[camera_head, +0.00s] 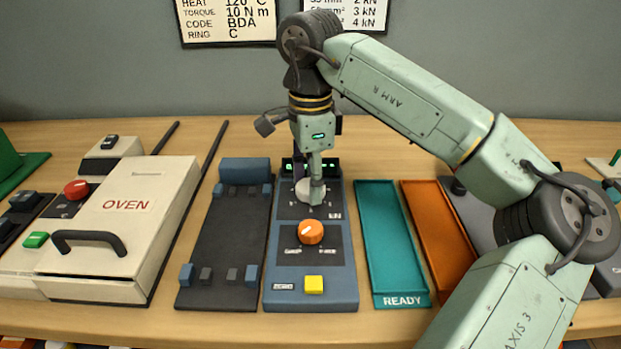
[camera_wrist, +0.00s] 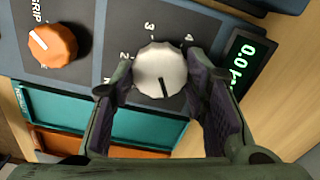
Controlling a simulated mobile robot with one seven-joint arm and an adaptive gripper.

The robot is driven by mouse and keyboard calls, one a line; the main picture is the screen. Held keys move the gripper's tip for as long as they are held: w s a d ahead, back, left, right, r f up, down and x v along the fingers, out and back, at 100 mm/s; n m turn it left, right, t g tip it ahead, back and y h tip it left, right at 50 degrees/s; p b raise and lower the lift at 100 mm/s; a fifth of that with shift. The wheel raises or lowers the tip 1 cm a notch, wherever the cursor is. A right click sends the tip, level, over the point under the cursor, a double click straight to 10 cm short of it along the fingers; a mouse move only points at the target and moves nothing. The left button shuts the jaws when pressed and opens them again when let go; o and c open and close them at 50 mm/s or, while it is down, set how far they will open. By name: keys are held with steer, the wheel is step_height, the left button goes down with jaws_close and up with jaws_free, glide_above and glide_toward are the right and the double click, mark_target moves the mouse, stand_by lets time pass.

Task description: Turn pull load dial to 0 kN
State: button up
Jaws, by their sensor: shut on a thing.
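The pull load dial is a pale round knob (camera_head: 302,188) near the top of the blue tester panel (camera_head: 310,297). In the wrist view the dial (camera_wrist: 160,66) sits between the fingers of my gripper (camera_wrist: 163,84), one on each side. My gripper (camera_head: 316,192) reaches down from above in the head view and is shut on the dial. The dial's black pointer line (camera_wrist: 165,88) points toward the bottom of the wrist picture. The numbers 2, 3 and 4 show along its upper side; a 0 mark is not visible. The green display (camera_wrist: 242,63) reads 0.0.
An orange grip knob (camera_head: 311,232) and a yellow button (camera_head: 313,285) sit below the dial. A dark clamp bed (camera_head: 225,240) is left of the panel. A teal READY tray (camera_head: 392,245) and an orange tray (camera_head: 440,235) lie right, and an oven (camera_head: 125,215) far left.

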stand_by(0.4)
steer(key=o, duration=1.1)
steer(key=shift+o, duration=0.2)
steer(key=shift+r, duration=0.1)
step_height(320, 180, up, 12)
